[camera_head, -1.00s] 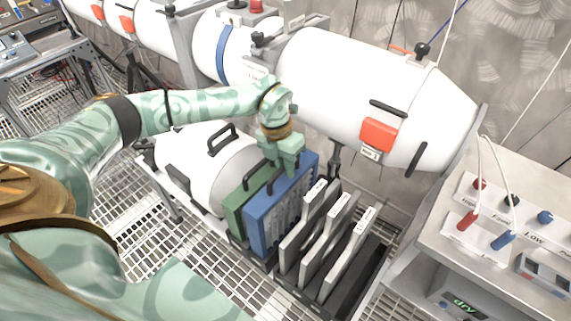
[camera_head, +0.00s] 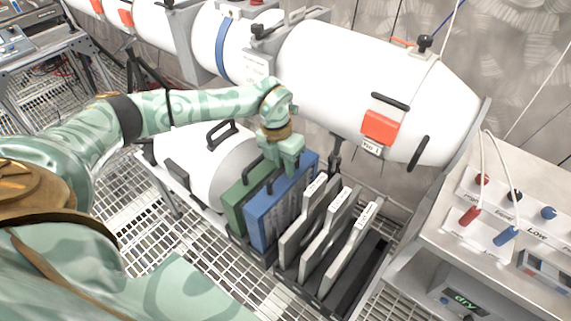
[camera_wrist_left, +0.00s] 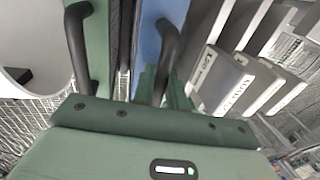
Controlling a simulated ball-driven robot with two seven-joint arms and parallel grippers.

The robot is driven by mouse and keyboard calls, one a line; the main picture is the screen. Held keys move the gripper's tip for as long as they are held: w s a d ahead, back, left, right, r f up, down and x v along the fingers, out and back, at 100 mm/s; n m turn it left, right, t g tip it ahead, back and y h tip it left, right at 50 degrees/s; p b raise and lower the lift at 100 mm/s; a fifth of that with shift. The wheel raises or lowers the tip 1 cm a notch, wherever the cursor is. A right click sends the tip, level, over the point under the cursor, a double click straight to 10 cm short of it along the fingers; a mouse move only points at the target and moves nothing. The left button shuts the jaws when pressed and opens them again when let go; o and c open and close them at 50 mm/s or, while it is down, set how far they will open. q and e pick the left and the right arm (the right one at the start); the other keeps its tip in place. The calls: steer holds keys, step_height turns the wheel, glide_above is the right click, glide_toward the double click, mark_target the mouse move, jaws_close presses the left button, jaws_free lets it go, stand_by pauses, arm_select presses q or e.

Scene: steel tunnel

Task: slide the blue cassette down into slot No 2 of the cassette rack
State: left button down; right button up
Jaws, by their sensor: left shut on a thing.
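The blue cassette (camera_head: 283,208) stands upright beside the green cassette (camera_head: 236,205), to its right, in a low dark holder. My left gripper (camera_head: 284,172) is shut on the blue cassette's black handle from above. In the left wrist view the handle (camera_wrist_left: 168,45) rises between the fingers, with the blue top face (camera_wrist_left: 150,40) behind it. The cassette rack (camera_head: 350,285) lies just to the right, with several grey dividers (camera_head: 330,237) bearing white labels. The label numbers are too small or blurred to read. My right gripper is not in view.
A large white cylinder (camera_head: 350,90) lies behind the rack, and a smaller white vessel (camera_head: 200,165) stands left of the cassettes. A grey console (camera_head: 480,230) with red and blue plugs is at the right. The floor is metal grating.

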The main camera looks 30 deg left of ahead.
arm_select(q)
steer(key=shift+f+b, duration=0.65)
steer(key=shift+f, duration=0.75)
steer(key=c, duration=1.3)
jaws_free()
steer(key=shift+c, duration=0.2)
steer(key=a+r+p, duration=0.3)
steer(key=r, duration=1.3)
steer(key=shift+w, duration=0.1)
